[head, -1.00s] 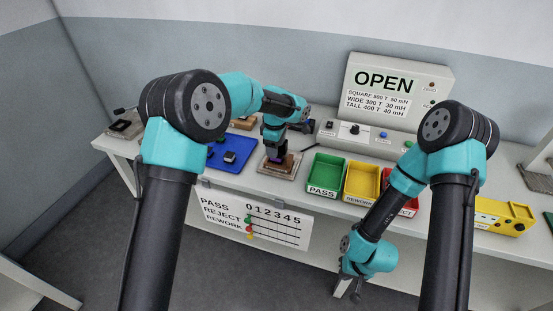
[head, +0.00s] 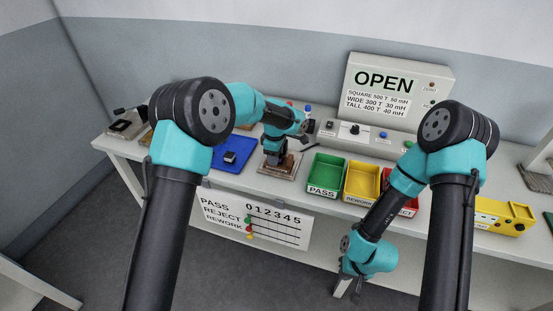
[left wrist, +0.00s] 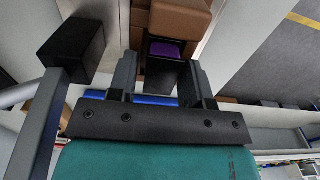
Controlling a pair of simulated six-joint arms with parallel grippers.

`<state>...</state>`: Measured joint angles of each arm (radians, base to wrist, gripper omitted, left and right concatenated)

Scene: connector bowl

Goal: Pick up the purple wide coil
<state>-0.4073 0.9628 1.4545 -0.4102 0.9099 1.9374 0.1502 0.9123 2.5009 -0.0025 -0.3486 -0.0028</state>
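The purple wide coil (left wrist: 168,48) shows in the left wrist view as a purple patch in a black frame, beside a brown block (left wrist: 181,18). My left gripper (left wrist: 160,72) is open, its two fingers spread on either side of the black part below the purple. In the head view my left gripper (head: 274,158) points down over the fixture (head: 283,168) on the bench, and it hides the coil there. My right gripper (head: 350,290) hangs in front of the bench at the lower middle, its fingers too small to read.
A blue mat (head: 240,146) with a small dark part (head: 229,158) lies left of the fixture. Green (head: 325,174), yellow (head: 361,180) and red (head: 404,206) bins stand to the right. A meter box reading OPEN (head: 398,92) stands behind.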

